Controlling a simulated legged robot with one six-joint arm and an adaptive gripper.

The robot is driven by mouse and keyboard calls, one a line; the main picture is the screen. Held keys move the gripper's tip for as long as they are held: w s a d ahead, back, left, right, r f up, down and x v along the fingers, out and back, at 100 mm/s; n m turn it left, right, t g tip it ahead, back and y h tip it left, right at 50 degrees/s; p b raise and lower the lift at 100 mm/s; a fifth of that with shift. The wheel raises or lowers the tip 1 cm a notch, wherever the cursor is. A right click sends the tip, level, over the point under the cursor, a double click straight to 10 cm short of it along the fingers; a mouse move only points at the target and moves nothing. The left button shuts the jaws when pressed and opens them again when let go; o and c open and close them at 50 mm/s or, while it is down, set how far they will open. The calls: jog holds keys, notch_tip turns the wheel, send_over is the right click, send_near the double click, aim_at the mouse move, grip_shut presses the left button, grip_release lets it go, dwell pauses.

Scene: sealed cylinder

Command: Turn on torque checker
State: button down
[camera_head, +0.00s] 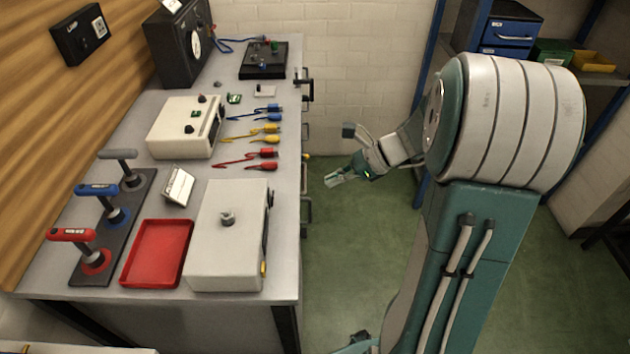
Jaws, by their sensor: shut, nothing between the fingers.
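No readable label marks the torque checker. One candidate is the white box (229,240) with a round metal fitting (227,217) on top, at the front right of the bench. Its right side has dark and yellow parts, seen edge-on. Another is the white instrument (183,128) with a dark knob and a green part on top, farther back. No lit display shows on either. My gripper (338,177) is shut and empty, past the bench's right edge with the floor behind it, apart from both boxes. A small green light shows near it.
The grey bench (215,172) also holds a red tray (158,254), a stand with three handled tools (113,220), coloured leads (262,128) and a black gauge box (182,45). Handles stick out along its right edge. Green floor (345,265) is clear; shelves (600,82) stand at right.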

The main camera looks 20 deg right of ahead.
aim_at(267, 196)
jog(key=x, duration=0.3)
jog(key=r+x, duration=0.1)
jog(key=x, duration=0.3)
jog(key=a+x, duration=0.1)
jog(key=x, duration=0.2)
jog(key=shift+w+a+r, duration=0.15)
jog(key=shift+w+a, duration=0.2)
jog(key=shift+a, duration=0.05)
jog(key=shift+w+a+r, duration=0.1)
jog(key=shift+w+a, duration=0.05)
jog(key=shift+a, duration=0.2)
jog(key=shift+w+a+r+g+h, duration=0.15)
jog(key=shift+a+g+h, duration=0.15)
jog(key=shift+a+h, duration=0.2)
jog(key=shift+r, duration=0.1)
jog(key=shift+r, duration=0.7)
jog(key=shift+d, duration=0.15)
